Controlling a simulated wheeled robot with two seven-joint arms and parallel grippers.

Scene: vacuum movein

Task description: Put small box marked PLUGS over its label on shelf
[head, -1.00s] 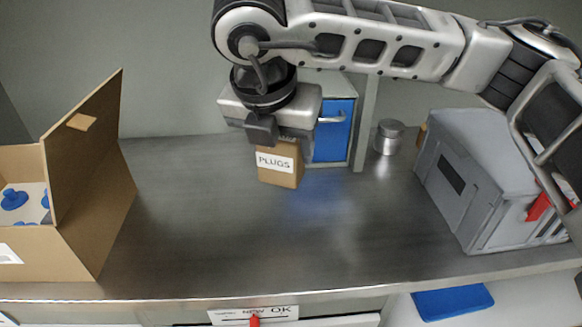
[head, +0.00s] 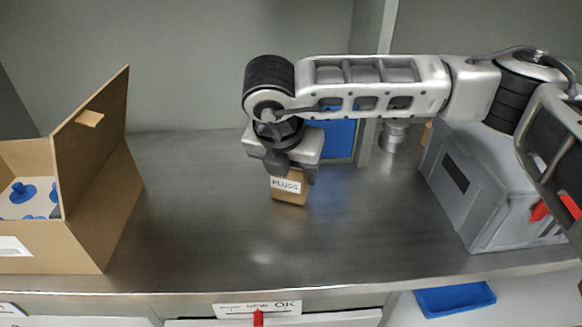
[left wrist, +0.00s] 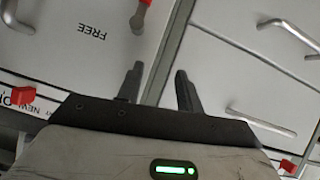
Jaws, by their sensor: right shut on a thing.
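The small brown box (head: 289,194) marked PLUGS is in the head view, its white label facing me. My right gripper (head: 288,172) is shut on its top from above. The box is over the middle of the metal worktop; I cannot tell whether it touches the surface. My left gripper (left wrist: 157,88) shows only in the left wrist view, with its two fingers apart and nothing between them, in front of white drawers. The shelf label for PLUGS is not visible.
An open cardboard box (head: 60,240) with blue parts stands at the left. A grey case (head: 490,190) stands at the right. A metal cylinder (head: 393,138) and a blue-fronted cabinet (head: 340,139) are at the back. The worktop's (head: 200,230) front middle is clear.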

